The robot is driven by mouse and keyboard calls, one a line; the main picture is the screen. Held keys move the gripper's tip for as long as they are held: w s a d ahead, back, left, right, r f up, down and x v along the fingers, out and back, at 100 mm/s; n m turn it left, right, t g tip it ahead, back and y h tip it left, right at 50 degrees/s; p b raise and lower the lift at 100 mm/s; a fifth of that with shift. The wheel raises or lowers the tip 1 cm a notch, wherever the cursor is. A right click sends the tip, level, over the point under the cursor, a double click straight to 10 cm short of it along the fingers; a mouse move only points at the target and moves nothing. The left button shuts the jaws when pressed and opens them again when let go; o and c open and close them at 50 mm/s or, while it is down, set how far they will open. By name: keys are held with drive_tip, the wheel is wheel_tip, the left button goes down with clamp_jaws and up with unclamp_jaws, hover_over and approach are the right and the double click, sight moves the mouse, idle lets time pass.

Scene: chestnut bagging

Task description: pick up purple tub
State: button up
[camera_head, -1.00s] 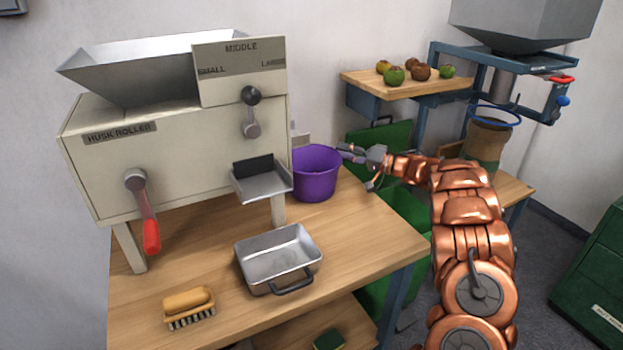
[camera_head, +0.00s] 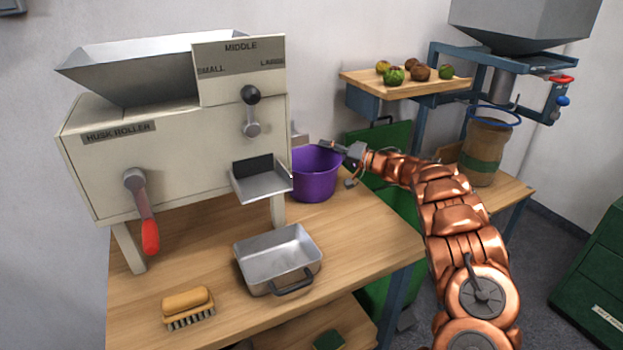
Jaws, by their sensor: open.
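The purple tub (camera_head: 316,178) stands upright on the wooden bench, just right of the husk roller's chute and partly behind it. My gripper (camera_head: 337,153) is open at the tub's right rim. One finger reaches over the rim toward the tub's opening and the other is lower, outside the right wall. I cannot tell whether either finger touches the tub.
The husk roller (camera_head: 180,160) with its metal chute (camera_head: 262,182) stands close left of the tub. A metal pan (camera_head: 278,258) and a brush (camera_head: 188,307) lie in front on the bench (camera_head: 370,235). A shelf (camera_head: 400,84) with several chestnuts is behind.

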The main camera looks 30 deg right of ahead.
drive_tip(key=shift+f, duration=0.1)
clamp_jaws()
